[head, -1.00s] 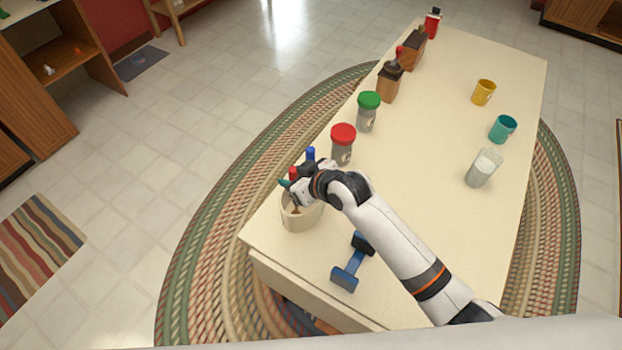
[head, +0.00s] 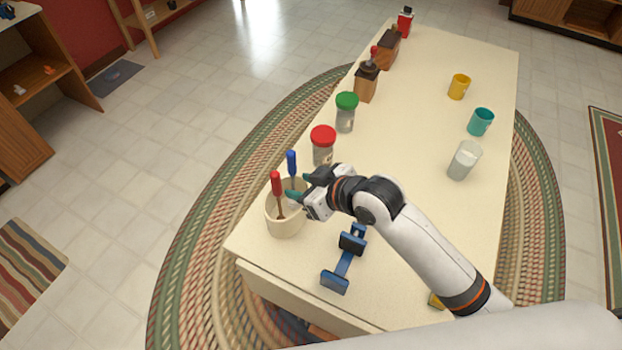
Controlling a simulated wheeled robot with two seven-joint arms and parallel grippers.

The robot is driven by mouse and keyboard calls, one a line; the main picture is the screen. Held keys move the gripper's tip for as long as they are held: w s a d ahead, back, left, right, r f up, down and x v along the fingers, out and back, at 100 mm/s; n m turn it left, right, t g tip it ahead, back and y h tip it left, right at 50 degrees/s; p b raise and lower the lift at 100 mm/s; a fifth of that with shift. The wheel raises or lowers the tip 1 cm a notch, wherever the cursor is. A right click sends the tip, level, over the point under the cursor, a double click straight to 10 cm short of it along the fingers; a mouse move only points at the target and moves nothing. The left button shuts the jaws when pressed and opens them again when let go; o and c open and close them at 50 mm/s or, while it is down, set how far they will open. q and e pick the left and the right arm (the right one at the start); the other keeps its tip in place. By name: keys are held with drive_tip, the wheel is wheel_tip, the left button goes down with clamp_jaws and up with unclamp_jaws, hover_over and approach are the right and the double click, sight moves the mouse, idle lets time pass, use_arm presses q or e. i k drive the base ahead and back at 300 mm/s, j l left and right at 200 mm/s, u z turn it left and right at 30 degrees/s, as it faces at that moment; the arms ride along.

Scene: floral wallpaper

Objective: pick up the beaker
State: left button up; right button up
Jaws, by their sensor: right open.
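The beaker (head: 464,162) is a clear glass with whitish contents. It stands upright on the right side of the cream table (head: 420,110), well apart from my gripper. My right gripper (head: 300,186) is open, with teal fingertips, at the right rim of a cream pot (head: 285,222) near the table's left front corner. The pot holds a red-handled tool (head: 276,184) and a blue-handled tool (head: 292,163). I cannot tell whether the fingertips touch the pot or the tools. My left gripper is out of view.
A teal cup (head: 481,122) and a yellow cup (head: 459,87) stand behind the beaker. A red-lidded jar (head: 323,145) and a green-lidded jar (head: 346,112) line the left edge. A blue dumbbell-shaped object (head: 344,264) lies near my forearm. The table's middle is clear.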

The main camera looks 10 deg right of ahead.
sight(463, 162)
drive_tip(key=z, duration=1.4)
